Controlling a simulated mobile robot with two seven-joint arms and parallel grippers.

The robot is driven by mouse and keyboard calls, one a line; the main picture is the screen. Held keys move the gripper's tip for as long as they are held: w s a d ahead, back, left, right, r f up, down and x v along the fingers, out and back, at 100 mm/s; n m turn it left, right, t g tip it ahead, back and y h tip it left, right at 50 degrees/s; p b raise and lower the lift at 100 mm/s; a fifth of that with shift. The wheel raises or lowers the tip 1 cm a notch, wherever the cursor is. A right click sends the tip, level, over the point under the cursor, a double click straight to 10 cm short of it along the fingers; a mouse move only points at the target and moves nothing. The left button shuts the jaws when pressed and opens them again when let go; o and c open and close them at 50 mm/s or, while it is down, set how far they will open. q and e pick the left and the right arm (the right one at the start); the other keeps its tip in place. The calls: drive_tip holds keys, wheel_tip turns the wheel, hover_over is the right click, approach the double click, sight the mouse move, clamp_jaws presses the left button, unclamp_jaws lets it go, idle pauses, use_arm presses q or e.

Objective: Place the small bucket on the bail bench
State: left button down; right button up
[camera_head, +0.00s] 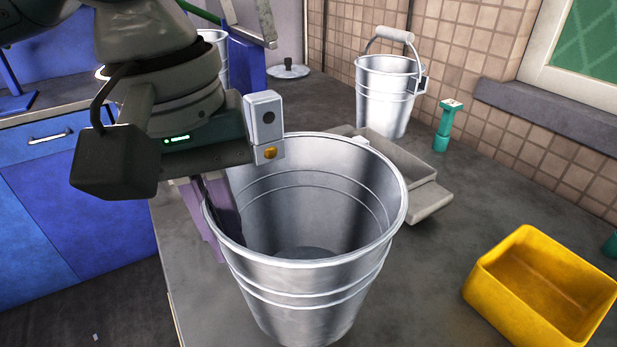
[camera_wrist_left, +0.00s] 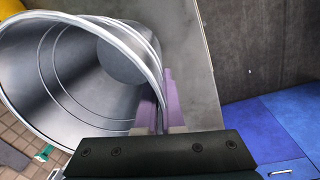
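A metal bucket (camera_head: 320,285) with no handle showing is at the front of the grey counter, open side up; its base is cut off by the frame. In the left wrist view this bucket (camera_wrist_left: 65,85) fills the left side. My left gripper (camera_head: 212,215) is at its left rim, with purple fingers on either side of the wall, close together on it. The fingers also show in the left wrist view (camera_wrist_left: 160,103). Whether the bucket is lifted cannot be told. I cannot tell which surface is the bail bench. My right gripper is not in view.
A bucket with a raised handle (camera_head: 385,90) stands at the back wall, beside a green post (camera_head: 446,125). A grey tray (camera_head: 425,195) lies behind the near bucket. A yellow bin (camera_head: 490,300) is at the right. Another bucket (camera_head: 222,55) is partly hidden at back left.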

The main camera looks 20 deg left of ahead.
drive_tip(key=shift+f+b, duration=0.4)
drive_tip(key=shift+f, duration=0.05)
use_arm(q)
wheel_tip(320, 180, down, 4)
drive_tip(key=shift+f, duration=0.1)
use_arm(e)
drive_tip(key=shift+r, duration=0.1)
use_arm(q)
drive_tip(key=c, duration=1)
unclamp_jaws()
drive_tip(key=shift+c, duration=0.2)
use_arm(e)
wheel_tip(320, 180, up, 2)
drive_tip(key=p, duration=0.2)
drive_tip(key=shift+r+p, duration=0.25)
drive_tip(key=shift+p, duration=0.05)
use_arm(q)
wheel_tip(320, 180, up, 12)
drive_tip(key=shift+s+a, duration=0.35)
drive_tip(key=shift+a, duration=0.1)
